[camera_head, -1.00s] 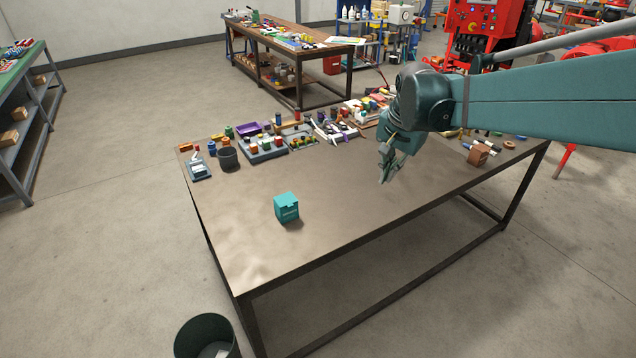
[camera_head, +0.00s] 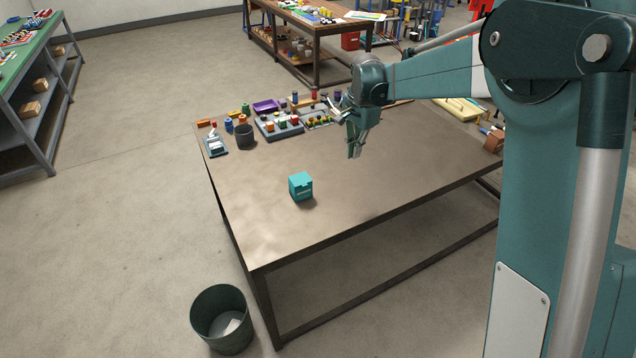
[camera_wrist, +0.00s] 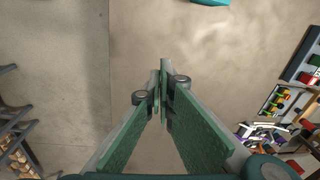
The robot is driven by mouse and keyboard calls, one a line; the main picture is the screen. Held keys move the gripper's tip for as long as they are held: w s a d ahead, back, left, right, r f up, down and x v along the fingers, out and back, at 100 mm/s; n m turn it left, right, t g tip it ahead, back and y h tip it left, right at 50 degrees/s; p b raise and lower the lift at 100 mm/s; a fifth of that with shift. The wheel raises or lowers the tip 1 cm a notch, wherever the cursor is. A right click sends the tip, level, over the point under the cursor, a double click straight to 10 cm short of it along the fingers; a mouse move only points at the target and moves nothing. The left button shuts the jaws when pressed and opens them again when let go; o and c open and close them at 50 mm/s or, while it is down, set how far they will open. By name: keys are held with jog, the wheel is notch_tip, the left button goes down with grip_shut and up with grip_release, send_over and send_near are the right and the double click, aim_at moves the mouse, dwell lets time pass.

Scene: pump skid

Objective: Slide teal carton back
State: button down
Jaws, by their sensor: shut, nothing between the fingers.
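The teal carton (camera_head: 301,187) stands upright on the bare front part of the brown table (camera_head: 250,225). A sliver of the carton shows at the top edge of the wrist view (camera_wrist: 211,2). My gripper (camera_head: 354,155) is above the table, to the right of the carton and farther back, apart from it. In the wrist view my gripper's fingers (camera_wrist: 163,75) meet at the tips with nothing between them.
A black cup (camera_head: 245,136), a grey device (camera_head: 215,145) and a purple tray (camera_head: 268,106) stand along the table's back edge, with a block board (camera_head: 279,126). A wooden box (camera_head: 493,141) sits at the right. The table around the carton is clear. A bin (camera_head: 222,320) stands on the floor.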

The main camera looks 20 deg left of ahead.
jog(key=w+a+f+m+g+p, duration=0.1)
jog(key=w+a+f+p, duration=0.1)
jog(key=a+f, duration=0.7)
jog(key=shift+w+a+f+m, duration=0.2)
jog(key=shift+w+a+m, duration=0.1)
jog(key=shift+w+a, duration=0.45)
jog(key=shift+s+f, duration=0.1)
jog(key=shift+f, duration=0.05)
notch_tip(320, 180, down, 9)
jog(key=shift+f+b, duration=0.1)
jog(key=shift+b, duration=0.4)
jog(key=shift+s+a+f, duration=0.2)
jog(key=shift+s+a, duration=1.2)
jog(key=shift+a, duration=0.1)
